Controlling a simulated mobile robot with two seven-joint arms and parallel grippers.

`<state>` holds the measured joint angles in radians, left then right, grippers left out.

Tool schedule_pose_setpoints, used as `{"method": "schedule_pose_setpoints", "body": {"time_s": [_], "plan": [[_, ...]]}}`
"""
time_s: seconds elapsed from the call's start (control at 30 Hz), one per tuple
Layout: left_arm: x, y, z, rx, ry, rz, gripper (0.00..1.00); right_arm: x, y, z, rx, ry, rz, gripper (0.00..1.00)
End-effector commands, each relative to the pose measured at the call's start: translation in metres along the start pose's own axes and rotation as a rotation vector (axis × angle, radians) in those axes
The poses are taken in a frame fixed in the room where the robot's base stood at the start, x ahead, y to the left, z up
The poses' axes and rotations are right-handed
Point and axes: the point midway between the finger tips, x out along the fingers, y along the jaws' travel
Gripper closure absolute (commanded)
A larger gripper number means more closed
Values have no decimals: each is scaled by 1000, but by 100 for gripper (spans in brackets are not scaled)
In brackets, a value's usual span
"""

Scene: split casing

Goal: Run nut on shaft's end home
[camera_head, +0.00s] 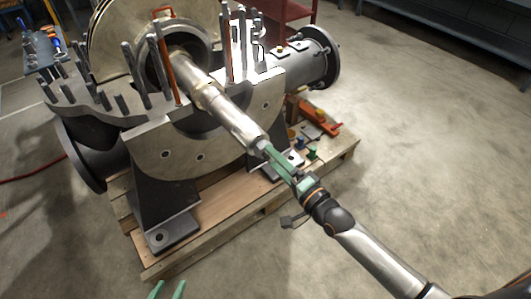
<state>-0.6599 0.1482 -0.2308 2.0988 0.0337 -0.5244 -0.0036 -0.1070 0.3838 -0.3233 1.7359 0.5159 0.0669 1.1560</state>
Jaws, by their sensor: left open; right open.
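The shaft (228,115) is a pale metal, stepped rod running out of the casing (190,155) towards the lower right. A small light ring at its end (259,146) may be the nut; it is too small to tell nut from shaft, or how far on it sits. My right gripper (268,151) has green fingers, open, with the tips right at the shaft's end; I cannot tell whether they touch it. My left gripper (167,290) shows only its green fingertips at the bottom edge, open and empty, well apart from the shaft.
The casing stands on a wooden pallet (215,215), with upright studs (135,70) along its flange. An orange tool (318,113) and small coloured items (311,153) lie on the pallet's right part. A red cart (285,12) stands behind. The floor at right is clear.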

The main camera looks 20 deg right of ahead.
Motion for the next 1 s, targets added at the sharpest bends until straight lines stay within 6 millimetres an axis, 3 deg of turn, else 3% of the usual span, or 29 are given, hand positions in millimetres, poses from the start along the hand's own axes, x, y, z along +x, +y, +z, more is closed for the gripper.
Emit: {"method": "schedule_pose_setpoints", "body": {"time_s": [1.0], "plan": [[-16,-12,-100,113,387,-35,50,35,1,0,0,0,0,18]]}}
